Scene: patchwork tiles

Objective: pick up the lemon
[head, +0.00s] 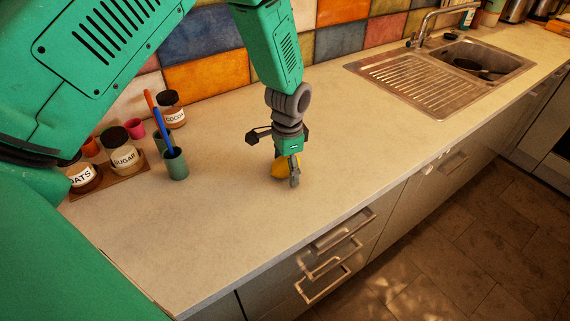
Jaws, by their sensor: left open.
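The yellow lemon (278,171) lies on the pale countertop, in the middle of the head view. My left gripper (287,178) points down over it, with a finger in front of the lemon's right side. The gripper is open, and its fingers and palm hide part of the lemon. I cannot tell whether the fingers touch it. My right gripper is not in view.
Jars labelled sugar (124,157), oats (82,177) and cocoa (171,110) stand at the left, near a green cup (176,165) holding a blue-handled utensil. A sink (478,62) is at the back right. The counter (215,230) around the lemon is clear.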

